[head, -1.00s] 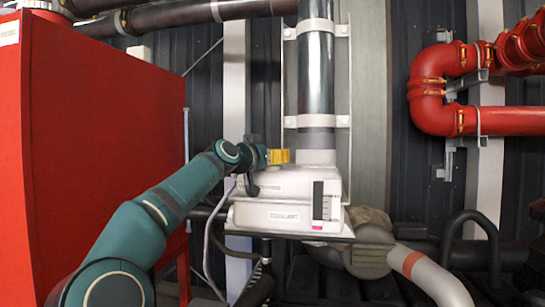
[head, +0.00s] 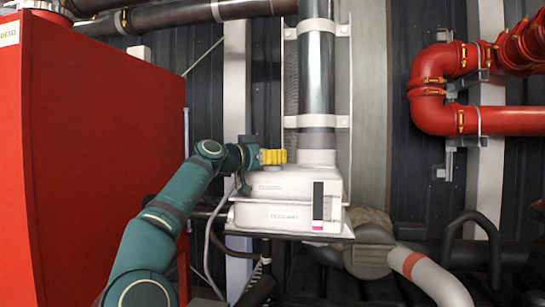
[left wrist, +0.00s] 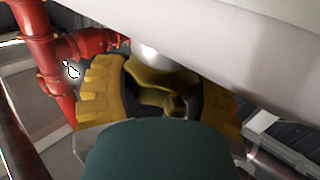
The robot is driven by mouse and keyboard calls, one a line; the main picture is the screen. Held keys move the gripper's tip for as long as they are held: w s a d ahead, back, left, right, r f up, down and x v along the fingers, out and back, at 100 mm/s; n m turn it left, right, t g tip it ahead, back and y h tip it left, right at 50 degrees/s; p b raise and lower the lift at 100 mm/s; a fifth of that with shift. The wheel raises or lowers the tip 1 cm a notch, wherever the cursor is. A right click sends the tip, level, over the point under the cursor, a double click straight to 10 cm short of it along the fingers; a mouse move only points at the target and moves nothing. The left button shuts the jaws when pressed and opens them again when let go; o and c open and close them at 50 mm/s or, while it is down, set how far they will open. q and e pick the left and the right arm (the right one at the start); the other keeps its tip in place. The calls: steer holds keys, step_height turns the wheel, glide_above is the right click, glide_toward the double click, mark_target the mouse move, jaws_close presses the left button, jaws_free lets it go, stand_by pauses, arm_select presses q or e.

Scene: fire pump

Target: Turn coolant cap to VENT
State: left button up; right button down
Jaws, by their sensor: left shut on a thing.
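The white coolant tank (head: 285,185) stands on a bracket in the middle of the head view, with a dark level strip at its right. My left gripper (head: 273,157), with yellow ribbed fingers, is above the tank's top left. It also shows in the left wrist view (left wrist: 165,98), where its fingers close from both sides on the yellow coolant cap (left wrist: 160,78). In the head view the fingers hide the cap. I cannot read any VENT mark or the cap's setting. My right gripper is not in view.
A large red tank (head: 105,150) stands close on the left of my arm. A vertical metal pipe (head: 316,75) rises just behind the coolant tank. Red pipes (head: 432,105) are at the upper right, and dark hoses (head: 470,235) at the lower right.

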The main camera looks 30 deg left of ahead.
arm_select(q)
steer(key=shift+f, duration=0.1)
steer(key=o, duration=1.2)
steer(key=shift+s+a, duration=0.1)
steer(key=shift+s+a, duration=0.25)
steer(key=shift+s, duration=0.15)
steer(key=v, duration=1.1)
steer(key=shift+d, duration=0.15)
